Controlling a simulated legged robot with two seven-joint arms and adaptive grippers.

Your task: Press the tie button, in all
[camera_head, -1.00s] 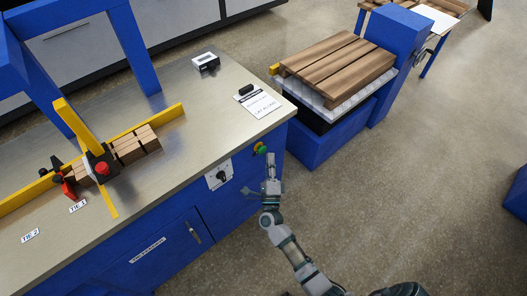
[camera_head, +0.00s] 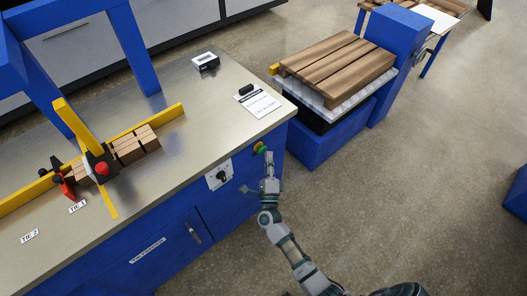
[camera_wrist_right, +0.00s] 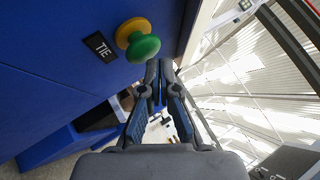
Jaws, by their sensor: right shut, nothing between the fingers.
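The tie button is a green mushroom-shaped knob with a yellow collar (camera_wrist_right: 143,48) on the blue side of the workbench, beside a black label reading TIE (camera_wrist_right: 100,46). In the head view the button (camera_head: 261,149) shows just above and left of my right gripper's tip. My right gripper (camera_head: 269,156) is shut and empty, pointing up along the bench's end. In the right wrist view its fingertips (camera_wrist_right: 160,68) are together, just right of and below the green knob. I cannot tell if they touch it. My left gripper is not in view.
The metal-topped bench (camera_head: 185,90) carries brown bundles (camera_head: 136,144) by a yellow fence, a red knob (camera_head: 102,168) and a sheet of paper (camera_head: 258,103). A switch plate (camera_head: 219,175) is on its front. Stacked planks (camera_head: 335,66) stand behind right.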

